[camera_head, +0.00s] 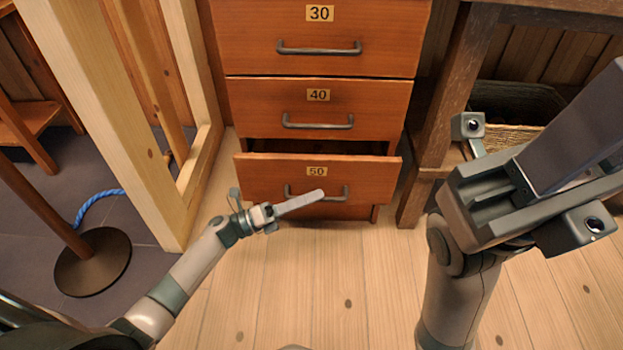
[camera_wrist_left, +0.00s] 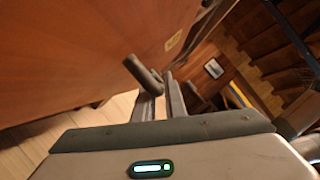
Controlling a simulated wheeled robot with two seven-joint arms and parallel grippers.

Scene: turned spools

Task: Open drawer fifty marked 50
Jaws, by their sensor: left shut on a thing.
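Drawer fifty (camera_head: 268,178) is the lowest orange-brown drawer. It stands partly out, with a dark gap showing above its front. In the left wrist view the gripper's fingers (camera_wrist_left: 164,92) are closed on the handle (camera_wrist_left: 143,76), beside the drawer front (camera_wrist_left: 90,55). My right gripper (camera_head: 525,185) is large and close at the right, away from the drawers; its finger opening is unclear.
Drawers 40 (camera_head: 260,105) and 30 (camera_head: 250,35) above are closed. A pale wooden frame (camera_head: 165,195) stands left, a dark wooden table leg (camera_head: 440,120) right. A basket (camera_head: 515,105) sits under the table. The plank floor (camera_head: 320,290) in front is clear.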

